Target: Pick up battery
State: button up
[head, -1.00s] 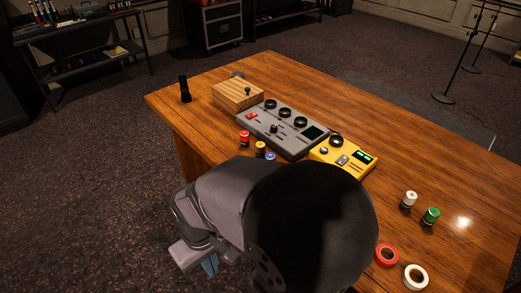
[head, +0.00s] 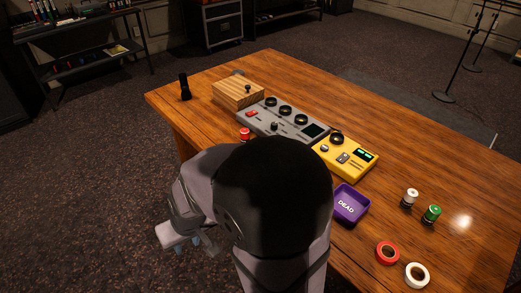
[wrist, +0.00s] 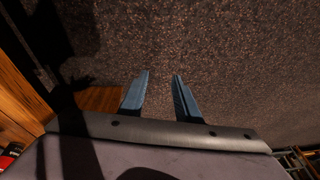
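Several battery-like cylinders stand on the wooden desk (head: 440,150). A red one (head: 245,134) shows just above my arm. A white-topped one (head: 410,198) and a green one (head: 432,214) stand upright at the right. In the head view the gripper is mostly hidden by my arm, left of the desk.
A purple tray (head: 351,204) marked DEAD sits right of my arm. A grey panel with knobs (head: 283,122), a yellow device (head: 345,157) and a wooden box (head: 238,93) stand behind. Red tape (head: 387,254) and white tape (head: 417,275) lie at the front right.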

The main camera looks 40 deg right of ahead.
jog(key=w+d+r+m+t+h+b, duration=0.1)
jog(key=w+d+m+t+h, duration=0.2)
jog(key=w+d, duration=0.35)
jog(key=w+d+m+t+h, duration=0.2)
jog(key=w+d+t, duration=0.15)
jog(key=w, duration=0.65)
jog(key=s+d+r+m+h, duration=0.1)
jog(key=d+m+h, duration=0.1)
jog(key=d, duration=0.3)
jog(key=s+d+r+m+g+h+b, duration=0.1)
jog(key=d+r+h, duration=0.1)
jog(key=d+h, duration=0.2)
jog(key=s+d+r+m+h, duration=0.1)
jog(key=d+m+h, duration=0.1)
jog(key=d, duration=0.4)
jog(key=shift+r+m+g+h+b, duration=0.25)
jog(key=shift+m+h+b, duration=0.1)
jog(key=shift+h, duration=0.45)
jog(key=s+d+g+h, duration=0.1)
jog(key=s+d+r+m+h, duration=0.1)
jog(key=s+m+g+h, duration=0.1)
jog(key=s, duration=0.1)
jog(key=shift+d+r+g, duration=0.25)
jog(key=shift+d+g, duration=0.05)
jog(key=shift+d, duration=0.1)
jog(key=shift+s+d+r+m+g, duration=0.1)
jog(key=shift+s+d+m+g, duration=0.05)
jog(key=shift+s+m+g, duration=0.2)
jog(key=shift+p+x, duration=0.5)
jog(key=shift+x, duration=3.15)
